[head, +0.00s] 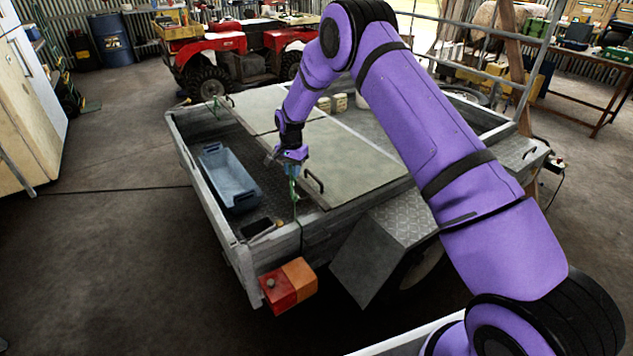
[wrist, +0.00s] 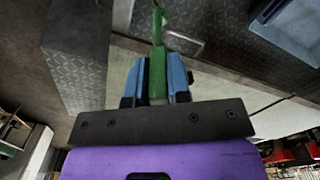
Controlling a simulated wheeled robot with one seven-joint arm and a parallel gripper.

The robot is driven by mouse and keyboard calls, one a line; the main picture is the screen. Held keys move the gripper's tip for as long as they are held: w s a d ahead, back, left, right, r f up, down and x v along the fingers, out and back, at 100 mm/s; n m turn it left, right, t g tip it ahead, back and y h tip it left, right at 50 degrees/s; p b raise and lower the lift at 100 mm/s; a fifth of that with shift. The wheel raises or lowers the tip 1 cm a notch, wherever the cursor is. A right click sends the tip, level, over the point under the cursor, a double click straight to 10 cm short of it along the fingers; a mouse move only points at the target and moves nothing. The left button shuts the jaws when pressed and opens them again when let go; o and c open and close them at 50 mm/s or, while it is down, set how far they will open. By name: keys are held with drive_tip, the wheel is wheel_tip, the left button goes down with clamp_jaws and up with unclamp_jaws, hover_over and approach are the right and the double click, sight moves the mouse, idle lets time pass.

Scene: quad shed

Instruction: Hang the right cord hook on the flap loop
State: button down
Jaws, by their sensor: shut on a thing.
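My gripper (head: 291,160) is shut on the green cord hook (head: 293,171) above the trailer's near side. The wrist view shows the green hook body (wrist: 157,78) between my blue fingers (wrist: 156,84). Its green cord (head: 299,222) hangs down toward the trailer's side wall. The dark flap loop (head: 314,182) stands at the near edge of the grey flap (head: 345,165), a little right of and below my gripper. In the wrist view a loop (wrist: 186,41) shows just right of the cord. The hook and loop look apart; the hook's tip is hard to make out.
A blue crate (head: 229,180) lies in the open trailer bed at left. The trailer's side wall (head: 325,230) and a red and orange lamp (head: 288,285) are below. Small pots (head: 332,103) stand behind the flap. Floor at left is clear.

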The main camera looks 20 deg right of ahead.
drive_tip(key=w+a+f+m, duration=0.3)
drive_tip(key=w+a+f, duration=0.2)
drive_tip(key=shift+m, duration=0.3)
drive_tip(key=shift+w+d+f, duration=0.6)
drive_tip(key=shift+w+d, duration=0.05)
drive_tip(key=shift+d, duration=0.5)
drive_tip(key=shift+w+d+f, duration=0.6)
drive_tip(key=shift+d+f, duration=0.05)
drive_tip(key=shift+d, duration=0.5)
drive_tip(key=shift+w+d+f, duration=0.6)
drive_tip(key=shift+w+d, duration=0.05)
drive_tip(key=shift+d, duration=0.5)
drive_tip(key=shift+f, duration=1.95)
drive_tip(key=c, duration=0.5)
unclamp_jaws()
drive_tip(key=shift+r, duration=0.1)
wheel_tip(320, 180, up, 9)
idle(0.6)
